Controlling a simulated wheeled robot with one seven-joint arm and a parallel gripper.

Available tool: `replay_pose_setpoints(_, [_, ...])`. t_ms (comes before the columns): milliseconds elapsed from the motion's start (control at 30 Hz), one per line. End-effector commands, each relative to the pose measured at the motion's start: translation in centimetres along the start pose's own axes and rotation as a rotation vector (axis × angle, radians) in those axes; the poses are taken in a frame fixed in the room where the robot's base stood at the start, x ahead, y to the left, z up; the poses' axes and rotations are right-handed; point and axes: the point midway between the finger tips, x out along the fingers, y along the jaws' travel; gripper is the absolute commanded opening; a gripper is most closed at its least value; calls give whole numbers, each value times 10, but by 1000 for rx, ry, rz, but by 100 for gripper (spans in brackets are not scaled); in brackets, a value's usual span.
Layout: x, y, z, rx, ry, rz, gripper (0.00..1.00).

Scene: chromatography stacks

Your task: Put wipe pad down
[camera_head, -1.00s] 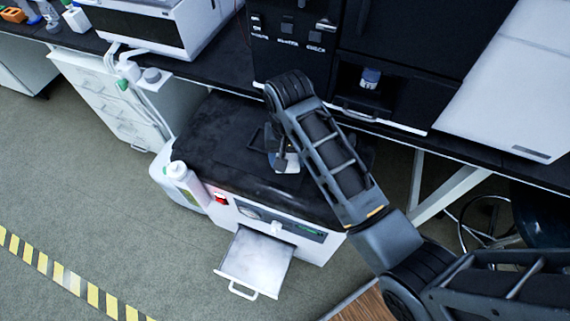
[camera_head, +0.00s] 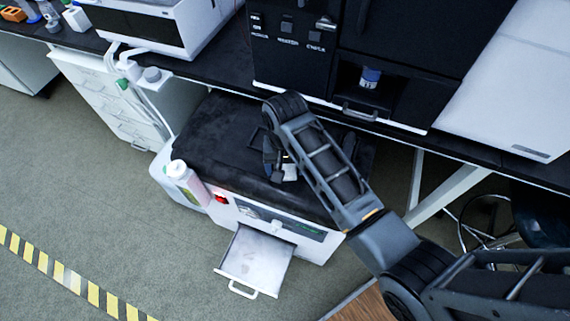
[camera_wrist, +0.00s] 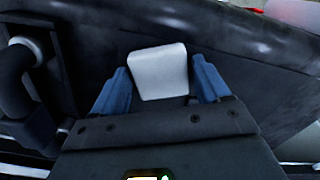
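The wipe pad is a small white square block (camera_wrist: 160,70) in the wrist view, lying on or just above the black top of the low machine (camera_head: 215,135). It also shows as a pale patch in the head view (camera_head: 290,172). My gripper (camera_wrist: 162,82) is over it, with a blue finger on each side of the pad. Narrow dark gaps show between the pad and both fingers, so the gripper looks open around it. Whether the pad's underside touches the surface is hidden.
A white bottle (camera_head: 178,172) stands at the machine's left edge. An open metal drawer (camera_head: 256,262) sticks out in front. A black instrument (camera_head: 290,50) rises behind, with a blue-labelled vial (camera_head: 370,77) in its bay. A dark curved tube (camera_wrist: 22,85) is close left of my gripper.

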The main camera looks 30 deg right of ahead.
Motion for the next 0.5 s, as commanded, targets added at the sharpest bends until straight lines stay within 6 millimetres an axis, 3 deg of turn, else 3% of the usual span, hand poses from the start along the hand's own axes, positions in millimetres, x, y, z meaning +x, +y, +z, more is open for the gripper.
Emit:
replay_pose_setpoints(133, [0, 0, 0, 0, 0, 0, 88])
replay_pose_setpoints(367, [-1, 0, 0, 0, 0, 0, 88])
replay_pose_setpoints(500, [-12, 0, -1, 0, 3, -2, 88])
